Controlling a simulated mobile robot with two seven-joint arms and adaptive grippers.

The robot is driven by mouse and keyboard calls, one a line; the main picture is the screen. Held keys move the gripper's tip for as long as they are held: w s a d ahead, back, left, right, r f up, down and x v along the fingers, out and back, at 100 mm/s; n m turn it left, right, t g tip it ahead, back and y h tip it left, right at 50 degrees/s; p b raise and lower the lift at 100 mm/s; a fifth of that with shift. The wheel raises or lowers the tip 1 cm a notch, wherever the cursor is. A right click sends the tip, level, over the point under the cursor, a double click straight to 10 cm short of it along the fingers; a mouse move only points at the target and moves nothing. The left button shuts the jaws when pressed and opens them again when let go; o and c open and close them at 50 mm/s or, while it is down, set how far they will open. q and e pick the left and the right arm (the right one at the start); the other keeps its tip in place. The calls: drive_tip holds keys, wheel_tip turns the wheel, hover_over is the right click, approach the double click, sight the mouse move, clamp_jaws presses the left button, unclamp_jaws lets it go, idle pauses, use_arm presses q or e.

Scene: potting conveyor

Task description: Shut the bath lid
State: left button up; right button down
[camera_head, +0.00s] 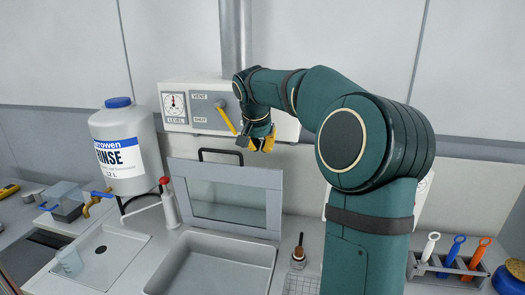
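The bath lid (176,180) is a grey framed panel with a clear window and a black handle (221,152) on its top edge. It stands open, leaning back behind the bath (215,249), an empty grey basin whose top is uncovered. My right gripper (262,144) has yellow fingertips and points down above and behind the lid's upper right, in front of the control box. It looks apart from the lid and its handle. It is too small to tell whether its fingers are open. My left gripper is out of view.
A control box (178,92) on the wall has a gauge and a yellow VENT/SHUT lever (226,118) close to my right gripper. Left are a rinse bottle (124,150) and a red-and-white tap-like dispenser (169,203). A tool rack (446,267) stands at right.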

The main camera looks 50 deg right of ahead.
drive_tip(key=x, duration=0.8)
drive_tip(key=shift+f+b, duration=0.35)
drive_tip(key=shift+b, duration=0.1)
drive_tip(key=shift+w+d, duration=0.1)
drive_tip(key=shift+d, duration=0.05)
